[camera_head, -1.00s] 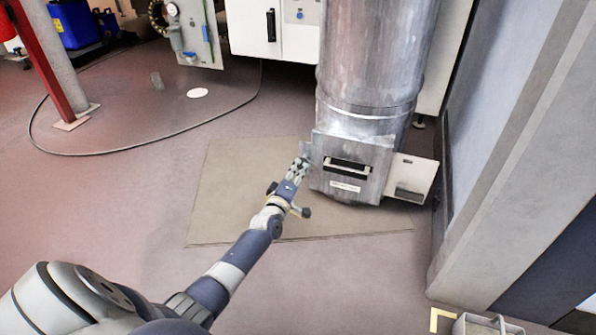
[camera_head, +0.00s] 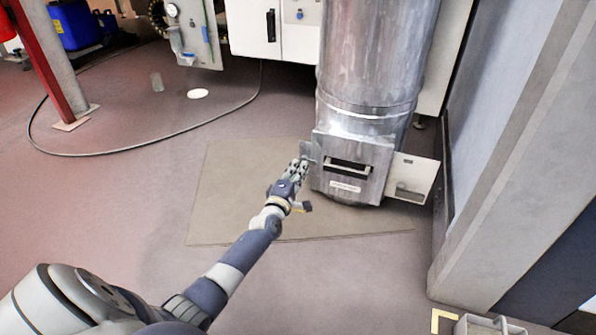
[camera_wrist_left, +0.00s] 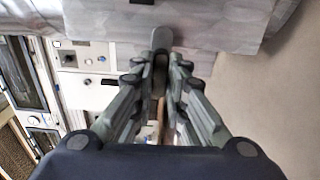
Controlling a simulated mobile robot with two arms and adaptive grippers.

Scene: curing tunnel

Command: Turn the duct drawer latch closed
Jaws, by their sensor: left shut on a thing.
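The metal duct (camera_head: 368,75) stands upright, with a drawer (camera_head: 345,170) at its foot; the drawer front has a dark recessed handle and a pale label. The latch (camera_head: 307,150) is a small grey tab at the drawer's left edge. In the left wrist view the latch (camera_wrist_left: 162,38) shows as a rounded tab between my fingertips. My left gripper (camera_head: 302,163) is shut on the latch, and it also shows in the wrist view (camera_wrist_left: 161,62). The fingers partly hide the latch, so its exact angle is hard to tell. My right gripper is not in view.
A pale plate (camera_head: 413,178) sticks out right of the drawer. A beige mat (camera_head: 240,195) lies on the floor below. A grey wall post (camera_head: 510,160) closes off the right side. A black cable (camera_head: 130,153) curves across the open floor at left.

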